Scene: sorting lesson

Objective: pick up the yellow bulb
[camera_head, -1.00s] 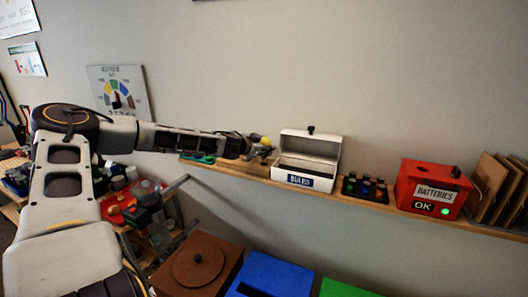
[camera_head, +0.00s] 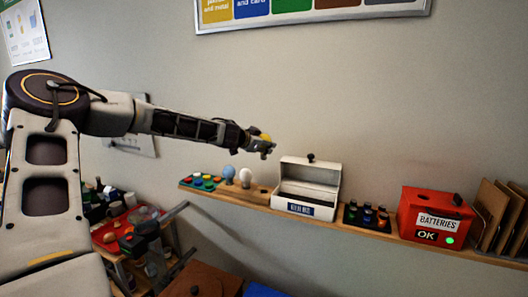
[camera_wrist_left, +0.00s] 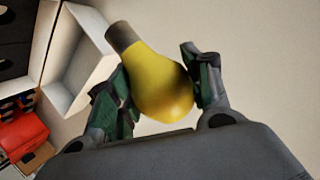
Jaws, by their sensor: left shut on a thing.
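The yellow bulb (camera_head: 264,137) is held in my left gripper (camera_head: 262,148), above the wall shelf and to the upper left of the white bulb box. In the left wrist view the yellow bulb (camera_wrist_left: 160,82) sits between the two green-padded fingers of my left gripper (camera_wrist_left: 162,88). Its grey base points up and left, its round end toward the palm. My right gripper does not show.
The open white box (camera_head: 307,208) stands on the wooden shelf (camera_head: 360,230). A blue bulb (camera_head: 229,172) and a white bulb (camera_head: 245,177) stand left of it. Batteries (camera_head: 366,215) and a red battery box (camera_head: 432,216) are to its right.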

